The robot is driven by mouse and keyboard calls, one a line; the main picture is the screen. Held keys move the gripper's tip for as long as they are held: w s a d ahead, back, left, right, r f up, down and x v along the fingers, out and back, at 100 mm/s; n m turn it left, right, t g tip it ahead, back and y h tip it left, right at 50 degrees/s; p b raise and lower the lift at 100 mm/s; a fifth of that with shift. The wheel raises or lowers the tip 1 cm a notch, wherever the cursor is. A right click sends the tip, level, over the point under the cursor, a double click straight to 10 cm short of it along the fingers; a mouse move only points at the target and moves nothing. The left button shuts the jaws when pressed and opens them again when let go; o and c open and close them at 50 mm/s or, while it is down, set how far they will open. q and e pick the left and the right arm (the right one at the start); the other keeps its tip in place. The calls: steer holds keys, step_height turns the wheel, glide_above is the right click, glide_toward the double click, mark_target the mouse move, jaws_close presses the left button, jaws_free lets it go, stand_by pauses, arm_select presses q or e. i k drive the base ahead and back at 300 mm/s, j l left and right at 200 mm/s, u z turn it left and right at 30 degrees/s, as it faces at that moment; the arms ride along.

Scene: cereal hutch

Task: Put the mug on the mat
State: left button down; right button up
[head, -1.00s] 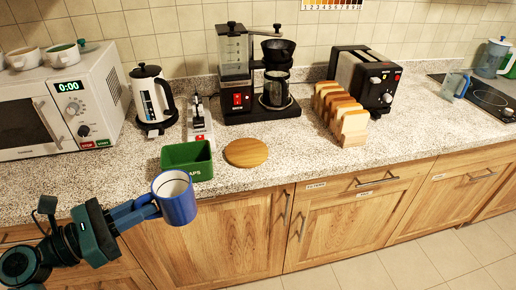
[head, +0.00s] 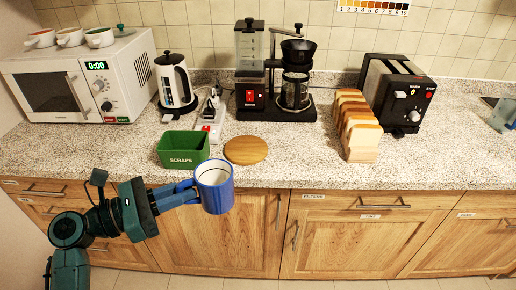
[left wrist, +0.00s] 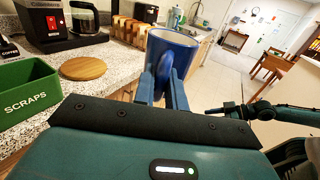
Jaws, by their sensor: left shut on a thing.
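A blue mug (head: 215,190) with a white inside is held upright by my left gripper (head: 195,190), in front of the counter's front edge. The mug also shows in the left wrist view (left wrist: 178,52), with the gripper's fingers (left wrist: 163,92) shut on its handle. A round wooden mat (head: 246,150) lies bare on the counter, behind and a little right of the mug. The mat also shows in the left wrist view (left wrist: 88,68), left of the mug.
A green SCRAPS bin (head: 183,152) stands just left of the mat. A coffee machine (head: 290,90) and a power strip (head: 211,122) are behind it. Bread slices in a rack (head: 358,128) and a toaster (head: 396,95) stand to the right.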

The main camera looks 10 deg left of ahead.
mark_target(246, 152)
steer(key=l+u, duration=0.15)
steer(key=l, duration=0.75)
steer(key=k+l+u, duration=0.15)
steer(key=l, duration=0.8)
steer(key=i, duration=0.55)
